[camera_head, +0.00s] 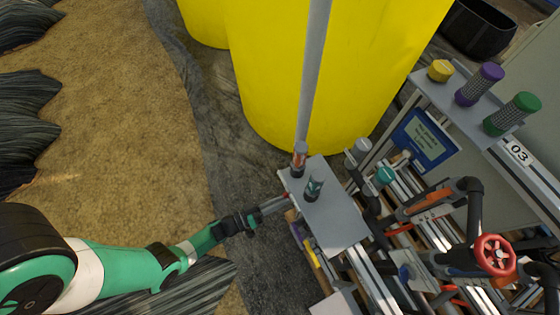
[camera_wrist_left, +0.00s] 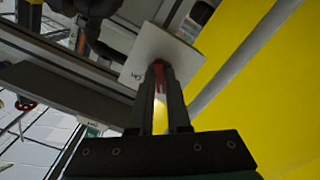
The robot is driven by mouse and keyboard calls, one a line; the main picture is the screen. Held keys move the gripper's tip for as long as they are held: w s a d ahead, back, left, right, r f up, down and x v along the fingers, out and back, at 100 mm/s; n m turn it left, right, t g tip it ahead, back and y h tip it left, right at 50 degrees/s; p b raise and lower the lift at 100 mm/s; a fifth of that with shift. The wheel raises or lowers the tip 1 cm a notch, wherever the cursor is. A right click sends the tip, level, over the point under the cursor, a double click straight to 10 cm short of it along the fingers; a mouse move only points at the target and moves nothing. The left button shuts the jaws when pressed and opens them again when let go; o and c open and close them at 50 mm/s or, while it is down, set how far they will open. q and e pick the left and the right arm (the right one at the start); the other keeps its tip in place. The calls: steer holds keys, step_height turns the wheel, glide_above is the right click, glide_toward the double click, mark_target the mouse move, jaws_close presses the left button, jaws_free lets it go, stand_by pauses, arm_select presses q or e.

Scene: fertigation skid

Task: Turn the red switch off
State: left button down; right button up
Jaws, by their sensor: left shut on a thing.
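My left gripper (camera_head: 282,203) reaches in from the left to the near-left edge of a small grey plate (camera_head: 336,222). In the left wrist view its two fingers (camera_wrist_left: 160,80) are shut on a narrow red piece (camera_wrist_left: 159,76), which looks like the red switch. Only a small part of the red piece shows between the fingertips; the rest is hidden by the fingers. In the head view the gripped piece is hidden at the plate's edge. My right gripper is in neither view.
A yellow tank (camera_head: 320,80) rises behind. Pipes with a red handwheel (camera_head: 495,254) crowd the right. A shelf (camera_head: 455,98) holds capped containers. Bare ground (camera_head: 130,130) lies left.

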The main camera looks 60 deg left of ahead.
arm_select(q)
steer(key=shift+n, duration=1.1)
steer(key=c, duration=0.9)
jaws_free()
steer(key=shift+s, duration=0.1)
steer(key=shift+s+a+p, duration=0.25)
steer(key=shift+s+p, duration=0.1)
steer(key=shift+s, duration=1.55)
steer(key=shift+s+a+p, duration=0.25)
steer(key=shift+s+p, duration=0.15)
steer(key=shift+s, duration=1.45)
steer(key=shift+s+a+p, duration=0.25)
steer(key=shift+s+p, duration=0.1)
steer(key=shift+s, duration=1.55)
